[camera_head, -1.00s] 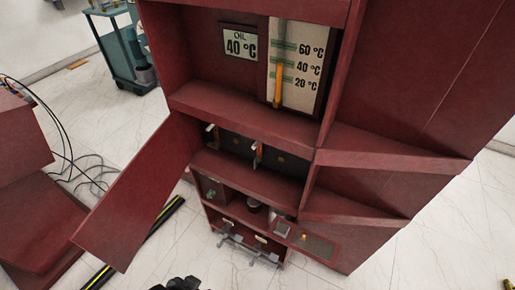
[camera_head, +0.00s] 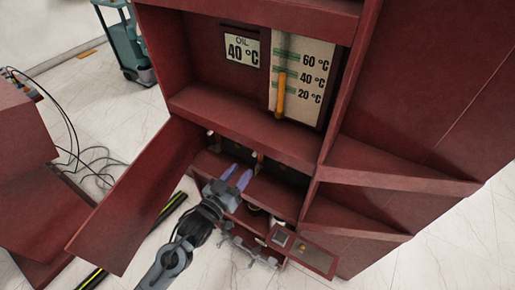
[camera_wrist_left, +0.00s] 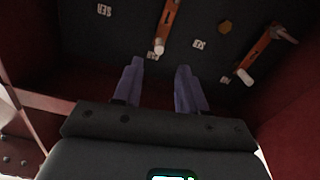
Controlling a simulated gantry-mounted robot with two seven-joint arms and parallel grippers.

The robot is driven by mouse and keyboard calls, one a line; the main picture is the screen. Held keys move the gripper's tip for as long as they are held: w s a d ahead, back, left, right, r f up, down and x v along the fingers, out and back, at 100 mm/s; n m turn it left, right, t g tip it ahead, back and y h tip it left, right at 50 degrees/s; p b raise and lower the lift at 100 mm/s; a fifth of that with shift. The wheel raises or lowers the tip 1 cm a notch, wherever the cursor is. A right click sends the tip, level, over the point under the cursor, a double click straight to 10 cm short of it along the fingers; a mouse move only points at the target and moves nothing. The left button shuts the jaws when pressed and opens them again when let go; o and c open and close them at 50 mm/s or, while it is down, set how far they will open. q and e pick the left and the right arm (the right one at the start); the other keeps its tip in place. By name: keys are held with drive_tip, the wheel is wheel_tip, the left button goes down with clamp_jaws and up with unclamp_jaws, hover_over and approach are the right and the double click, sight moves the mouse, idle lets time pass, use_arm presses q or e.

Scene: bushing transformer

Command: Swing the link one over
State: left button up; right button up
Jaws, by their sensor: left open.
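Two orange links with white handle ends show on the dark panel in the left wrist view: one link (camera_wrist_left: 170,20) near the top middle, and another link (camera_wrist_left: 262,48) at the right, lying at a slant. I cannot tell which is link one. My left gripper (camera_head: 238,174) reaches into the middle compartment of the red cabinet (camera_head: 245,118). In the left wrist view its purple fingers (camera_wrist_left: 160,85) are apart with nothing between them. The white end of the middle link lies just beyond the fingertips, apparently apart from them. In the head view the gripper and shelf hide most of the links.
An open red door (camera_head: 135,200) stands left of my left arm. Shelf edges lie above and below the compartment. An upper compartment holds an oil gauge (camera_head: 300,80). A small hinged panel (camera_head: 303,252) sticks out at lower right.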

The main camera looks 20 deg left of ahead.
sight(254, 156)
use_arm(q)
drive_tip(key=w+b, duration=0.1)
drive_tip(key=w, duration=0.2)
drive_tip(key=w+d+b, duration=0.1)
drive_tip(key=w, duration=0.2)
drive_tip(key=w+d+b, duration=0.1)
drive_tip(key=w, duration=0.2)
drive_tip(key=shift+w+r, duration=0.1)
drive_tip(key=shift+w, duration=0.55)
clamp_jaws()
